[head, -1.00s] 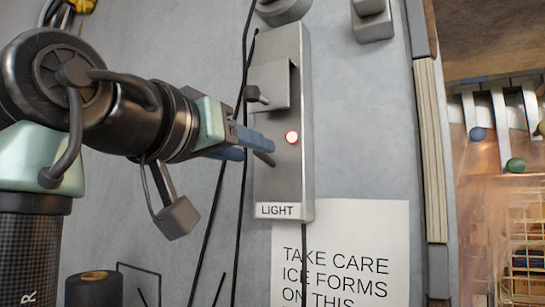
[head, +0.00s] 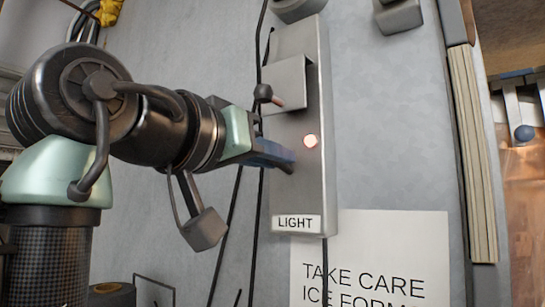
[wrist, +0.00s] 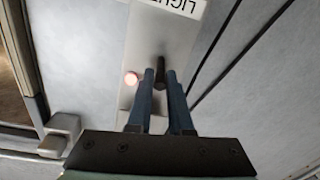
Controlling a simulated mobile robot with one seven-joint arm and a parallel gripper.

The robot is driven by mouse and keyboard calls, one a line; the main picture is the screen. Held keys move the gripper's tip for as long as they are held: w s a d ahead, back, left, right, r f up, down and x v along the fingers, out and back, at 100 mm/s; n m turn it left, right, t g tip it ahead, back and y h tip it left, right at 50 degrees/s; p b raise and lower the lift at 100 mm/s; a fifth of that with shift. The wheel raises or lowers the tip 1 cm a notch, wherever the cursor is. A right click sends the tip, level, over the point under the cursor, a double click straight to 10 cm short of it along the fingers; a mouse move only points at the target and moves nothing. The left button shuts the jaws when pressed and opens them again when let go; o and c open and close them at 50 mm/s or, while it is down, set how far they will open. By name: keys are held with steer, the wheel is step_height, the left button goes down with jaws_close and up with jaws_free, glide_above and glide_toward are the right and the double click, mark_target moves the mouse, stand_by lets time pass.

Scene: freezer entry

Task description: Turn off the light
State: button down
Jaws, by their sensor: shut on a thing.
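The light switch box (head: 303,190) is a tall grey metal plate on the wall, marked "LIGHT" near its bottom. My gripper (head: 280,158) has blue fingers and is shut on this lever. In the wrist view the lever (wrist: 159,76) stands between the two fingers, with the glowing indicator (wrist: 131,78) beside them. The lever's base is partly hidden.
A second dark knob (head: 263,93) sits by a raised plate higher on the box. Black cables hang behind my gripper. A paper notice (head: 370,245) is below right. The door edge (head: 472,150) stands at the right. The wall between is clear.

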mark_target(283, 171)
steer(key=shift+f, duration=0.15)
steer(key=f+t+b, duration=0.1)
steer(key=b, duration=0.2)
steer(key=shift+h, duration=0.3)
steer(key=f+t+h+b, duration=0.1)
steer(key=b, duration=0.3)
steer(key=shift+s+t, duration=0.1)
steer(key=shift+t, duration=0.3)
steer(key=t+h+b, duration=0.1)
steer(key=b, duration=0.1)
steer(key=f+t+b, duration=0.1)
steer(key=b, duration=0.2)
steer(key=shift+n+t+h, duration=0.4)
steer(key=shift+t+b, duration=0.6)
steer(key=shift+t, duration=0.1)
steer(key=shift+r, duration=0.2)
steer(key=c, duration=1.2)
jaws_free()
steer(key=shift+c, duration=0.2)
steer(key=o, duration=0.4)
steer(key=shift+w+d+f, duration=0.15)
steer(key=shift+w+d, duration=0.05)
steer(key=shift+w, duration=0.15)
steer(key=shift+c, duration=0.2)
